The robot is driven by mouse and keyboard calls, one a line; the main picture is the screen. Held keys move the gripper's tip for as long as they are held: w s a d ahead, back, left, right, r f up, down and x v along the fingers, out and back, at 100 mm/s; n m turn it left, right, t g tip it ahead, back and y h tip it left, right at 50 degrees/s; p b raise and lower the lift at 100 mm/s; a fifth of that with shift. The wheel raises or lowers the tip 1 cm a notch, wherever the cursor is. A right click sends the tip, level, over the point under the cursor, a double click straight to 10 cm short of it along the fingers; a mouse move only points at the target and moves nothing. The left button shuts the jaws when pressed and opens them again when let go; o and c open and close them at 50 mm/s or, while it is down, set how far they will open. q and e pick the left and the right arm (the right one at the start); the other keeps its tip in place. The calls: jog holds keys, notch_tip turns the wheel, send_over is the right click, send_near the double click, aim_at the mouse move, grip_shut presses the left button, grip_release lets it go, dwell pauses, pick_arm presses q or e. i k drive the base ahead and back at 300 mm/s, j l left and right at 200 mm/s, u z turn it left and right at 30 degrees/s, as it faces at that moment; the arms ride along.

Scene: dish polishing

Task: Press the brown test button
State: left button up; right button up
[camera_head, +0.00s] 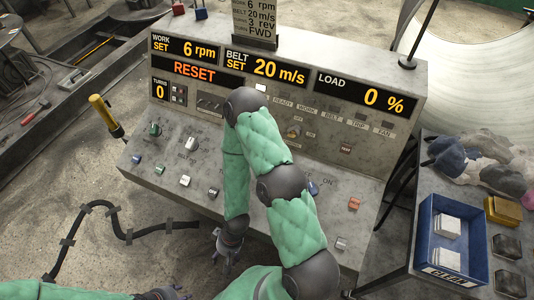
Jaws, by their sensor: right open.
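The sloped grey control panel (130,165) carries small coloured buttons. An orange-brown button (354,203) sits at its right side, and a small reddish-brown one (346,148) is higher up. I cannot read which is the test button; my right arm hides part of the panel's middle. My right gripper (228,262) is open and empty, hanging below the panel's front edge, apart from both buttons. My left gripper (170,293) shows only partly at the bottom edge, and its jaws are unclear.
Displays show 6 rpm, 20 m/s, 0 % and RESET (194,71). A yellow-handled tool (104,115) stands left of the panel. A blue bin (424,230) marked CLEAN and grey cloths (480,160) lie on the right table. A black cable (70,240) crosses the floor.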

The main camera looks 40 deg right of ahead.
aim_at(345, 149)
jog(key=k+j+z, duration=0.1)
jog(key=z, duration=0.3)
jog(key=k+z, duration=0.2)
jog(key=z, duration=0.25)
jog(key=k+z, duration=0.15)
jog(key=z, duration=0.25)
